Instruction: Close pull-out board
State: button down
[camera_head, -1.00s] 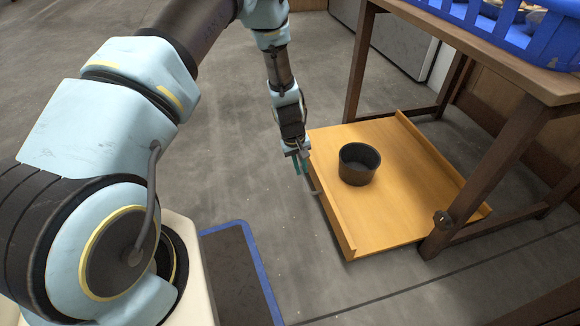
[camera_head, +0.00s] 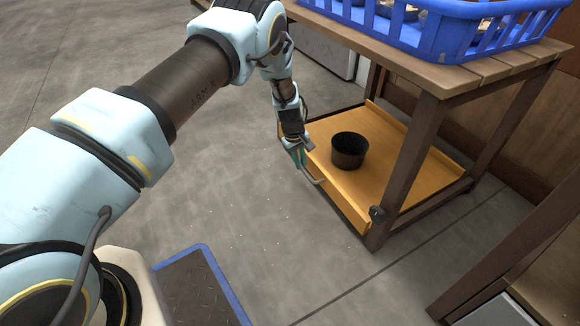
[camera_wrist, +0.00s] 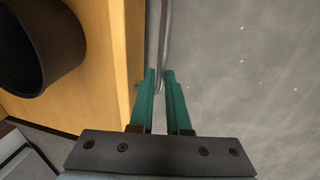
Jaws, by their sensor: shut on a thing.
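The pull-out board (camera_head: 395,182) is an orange wooden tray with raised edges, low under the wooden table. It sticks out a little past the table's front legs. A grey metal bar handle (camera_head: 314,177) runs along its front edge. My gripper (camera_head: 301,158) is at the handle, and its green fingers are shut on it. In the wrist view my gripper (camera_wrist: 159,85) has the handle (camera_wrist: 163,40) between its fingertips, with the board (camera_wrist: 110,75) on the left. A black round pot (camera_head: 349,150) stands upright on the board and also shows in the wrist view (camera_wrist: 40,40).
The wooden table (camera_head: 440,78) carries a blue basket (camera_head: 450,32) with things in it. A table leg (camera_head: 405,165) stands close by the board's near corner. Another wooden frame (camera_head: 500,250) is at the lower right. Grey floor left of the board is clear.

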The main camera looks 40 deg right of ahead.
jog(key=shift+s+d, duration=0.1)
jog(key=shift+d, duration=0.5)
jog(key=shift+d, duration=0.1)
jog(key=c, duration=0.9)
grip_release()
jog(key=r+p, duration=0.1)
jog(key=r, duration=0.2)
jog(key=a+r+p, duration=0.1)
jog(key=r+p, duration=0.1)
jog(key=r, duration=0.2)
jog(key=a+r+p, duration=0.1)
jog(key=r, duration=0.2)
jog(key=shift+a+r, duration=0.15)
jog(key=shift+r, duration=0.15)
jog(key=shift+w+r, duration=0.1)
jog(key=shift+w, duration=0.1)
